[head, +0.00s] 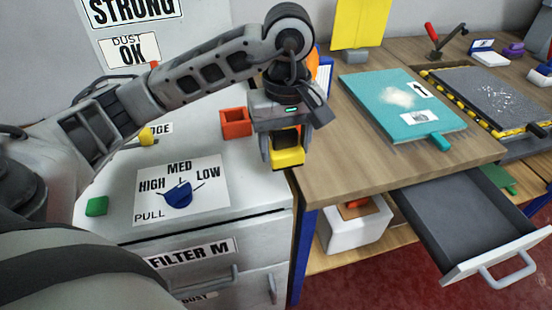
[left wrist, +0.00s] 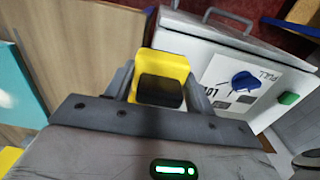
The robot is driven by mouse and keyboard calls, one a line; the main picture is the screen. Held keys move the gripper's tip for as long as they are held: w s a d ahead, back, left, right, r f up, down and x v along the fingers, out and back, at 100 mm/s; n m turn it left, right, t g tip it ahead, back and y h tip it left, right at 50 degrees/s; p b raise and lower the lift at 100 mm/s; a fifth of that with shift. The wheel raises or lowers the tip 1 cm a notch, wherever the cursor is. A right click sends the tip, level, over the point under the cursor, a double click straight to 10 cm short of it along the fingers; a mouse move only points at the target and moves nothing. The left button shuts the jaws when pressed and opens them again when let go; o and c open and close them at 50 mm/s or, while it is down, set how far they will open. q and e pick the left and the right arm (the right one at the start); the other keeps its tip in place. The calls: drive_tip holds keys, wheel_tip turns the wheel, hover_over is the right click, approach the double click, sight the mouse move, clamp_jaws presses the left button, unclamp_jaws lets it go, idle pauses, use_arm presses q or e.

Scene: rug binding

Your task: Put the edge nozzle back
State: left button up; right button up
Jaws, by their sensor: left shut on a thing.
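My left gripper (head: 284,152) is shut on a yellow piece with a dark block-shaped part (head: 288,157), which I take to be the edge nozzle. It hangs in the air near the right edge of the white cabinet, beside the wooden table. In the left wrist view the yellow piece (left wrist: 172,66) sits between the fingers. A label ending in "DGE" (head: 161,128) is on the cabinet top, partly hidden by my arm, with a small yellow part (head: 147,137) beside it. An orange-red open square holder (head: 236,122) stands left of my gripper. My right gripper is not in view.
The white cabinet (head: 110,213) has a blue knob (head: 178,194) and a green button (head: 97,206). On the table (head: 330,165) lie a teal board (head: 400,106) and a grey rug (head: 485,95). A drawer (head: 465,225) stands open below the table at right.

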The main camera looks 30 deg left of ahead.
use_arm(q)
drive_tip(key=a+f, duration=0.1)
drive_tip(key=w+f, duration=0.1)
drive_tip(key=a+f, duration=0.1)
drive_tip(key=f, duration=0.1)
drive_tip(key=shift+w+a, duration=0.3)
drive_tip(key=shift+w+a+f, duration=0.2)
drive_tip(key=shift+a+f, duration=0.15)
drive_tip(key=shift+f, duration=0.1)
wheel_tip(320, 180, down, 2)
drive_tip(key=shift+a+f+p, duration=0.15)
drive_tip(key=shift+f+p, duration=0.05)
drive_tip(key=shift+p, duration=0.55)
drive_tip(key=shift+w+f, duration=0.1)
drive_tip(key=shift+f, duration=0.45)
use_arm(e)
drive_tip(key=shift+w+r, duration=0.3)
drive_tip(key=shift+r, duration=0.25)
use_arm(q)
drive_tip(key=shift+f, duration=0.1)
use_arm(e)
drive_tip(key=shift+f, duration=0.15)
